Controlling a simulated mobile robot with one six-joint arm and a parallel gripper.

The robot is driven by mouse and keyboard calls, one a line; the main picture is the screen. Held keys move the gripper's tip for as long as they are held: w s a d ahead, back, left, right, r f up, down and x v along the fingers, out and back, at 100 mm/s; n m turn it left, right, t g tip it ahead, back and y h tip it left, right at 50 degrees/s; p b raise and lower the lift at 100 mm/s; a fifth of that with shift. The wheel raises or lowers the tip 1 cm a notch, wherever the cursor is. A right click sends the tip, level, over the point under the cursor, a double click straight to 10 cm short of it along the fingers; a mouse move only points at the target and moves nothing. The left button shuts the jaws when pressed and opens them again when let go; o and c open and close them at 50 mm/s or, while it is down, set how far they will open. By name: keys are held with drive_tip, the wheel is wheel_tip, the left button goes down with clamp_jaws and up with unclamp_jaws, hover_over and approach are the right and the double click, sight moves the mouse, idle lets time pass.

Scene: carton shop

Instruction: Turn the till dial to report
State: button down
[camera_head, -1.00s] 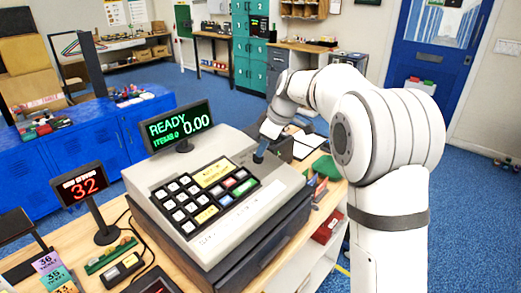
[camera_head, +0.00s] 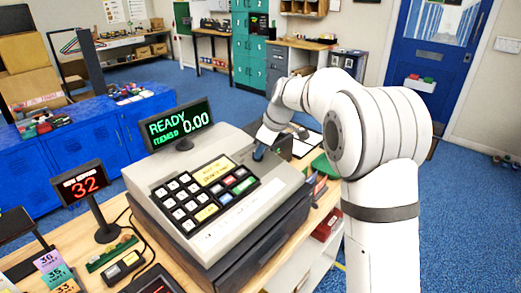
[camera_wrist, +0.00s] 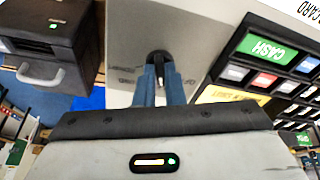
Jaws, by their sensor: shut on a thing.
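The till (camera_head: 225,215) is a grey cash register on a wooden counter, with a keypad and a raised green display reading READY 0.00 (camera_head: 178,125). Its dial (camera_wrist: 158,57) is a small dark knob on the till's pale top, right of the display in the head view. My gripper's blue fingers (camera_wrist: 158,80) are shut on the dial in the wrist view. In the head view my gripper (camera_head: 259,154) reaches down to the till's back right, and its fingers hide the dial.
A red number display (camera_head: 85,188) on a stand and paper tickets (camera_head: 55,273) are at the counter's left. A dark box with a handle (camera_wrist: 45,50) is beside the till in the wrist view. A clipboard (camera_head: 305,145) lies behind the till.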

drive_tip(key=shift+f, duration=0.1)
idle(0.3)
drive_tip(key=m+b, duration=0.1)
drive_tip(key=m, duration=0.2)
drive_tip(key=shift+s+a+t, duration=0.1)
drive_tip(key=shift+t, duration=0.2)
drive_tip(key=m, duration=0.4)
drive_tip(key=shift+m+t+h, duration=0.3)
drive_tip(key=shift+m+h, duration=0.1)
drive_tip(key=m, duration=0.4)
drive_tip(key=shift+a+m+h, duration=0.1)
drive_tip(key=shift+m+h, duration=0.2)
drive_tip(key=shift+h, duration=0.1)
drive_tip(key=shift+m+h+p, duration=0.4)
drive_tip(key=shift+m+p, duration=0.2)
drive_tip(key=shift+m, duration=1.2)
drive_tip(key=shift+s, duration=0.1)
drive_tip(key=c, duration=1.5)
unclamp_jaws()
